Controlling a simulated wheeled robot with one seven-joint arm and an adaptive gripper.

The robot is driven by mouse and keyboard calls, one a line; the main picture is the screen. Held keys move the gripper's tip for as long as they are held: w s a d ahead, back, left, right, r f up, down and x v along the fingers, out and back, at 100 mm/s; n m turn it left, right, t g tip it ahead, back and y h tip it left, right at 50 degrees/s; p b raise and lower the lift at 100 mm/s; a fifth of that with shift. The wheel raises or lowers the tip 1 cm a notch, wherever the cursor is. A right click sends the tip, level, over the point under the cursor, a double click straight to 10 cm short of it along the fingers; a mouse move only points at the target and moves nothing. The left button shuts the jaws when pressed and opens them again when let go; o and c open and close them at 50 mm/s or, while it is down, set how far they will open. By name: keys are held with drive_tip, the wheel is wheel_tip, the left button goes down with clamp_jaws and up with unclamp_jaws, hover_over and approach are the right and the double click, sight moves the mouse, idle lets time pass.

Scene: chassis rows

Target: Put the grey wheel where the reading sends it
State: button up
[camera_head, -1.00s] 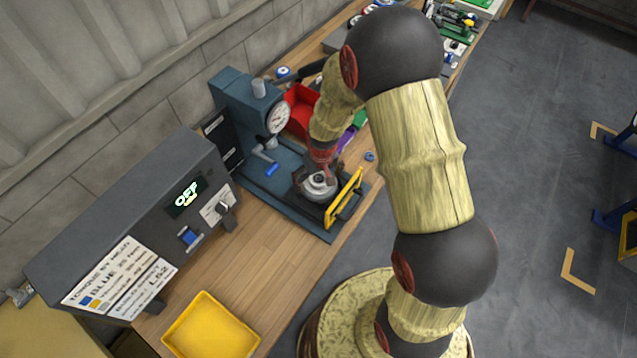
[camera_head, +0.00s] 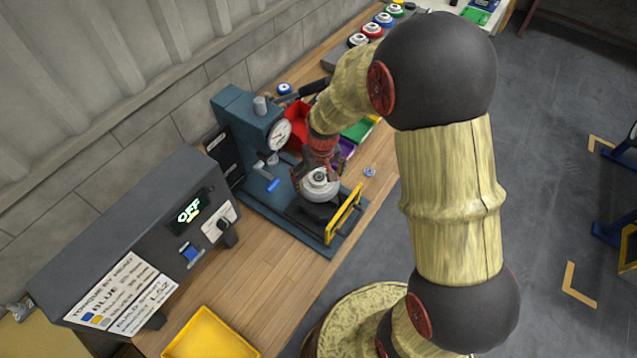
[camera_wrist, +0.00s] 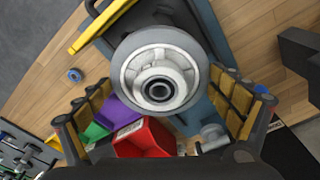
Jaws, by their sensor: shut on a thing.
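The grey wheel (camera_head: 319,186) has a dark tyre and a pale hub. My gripper (camera_head: 322,168) is shut on it and holds it above the black seat (camera_head: 316,212) of the blue-grey test press (camera_head: 236,100). In the wrist view the wheel (camera_wrist: 158,78) sits between the two fingers, its hub facing the camera. The press carries a round dial gauge (camera_head: 279,135); its needle is too small to read. The console (camera_head: 130,235) has a lit display (camera_head: 189,212) that appears to read OFF. Its printed card (camera_head: 121,290) is only partly legible.
Red (camera_head: 296,117), purple (camera_head: 345,149) and green (camera_head: 358,131) bins stand behind the gripper. A yellow guard (camera_head: 344,214) stands upright at the press's front edge. A yellow tray (camera_head: 210,335) sits at the near end. Several coloured wheels (camera_head: 372,30) line the far bench. Bare wood (camera_head: 265,265) lies beside the press.

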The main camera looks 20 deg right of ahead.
drive_tip(key=shift+r, duration=0.2)
drive_tip(key=shift+r+p, duration=1.05)
drive_tip(key=shift+r, duration=0.35)
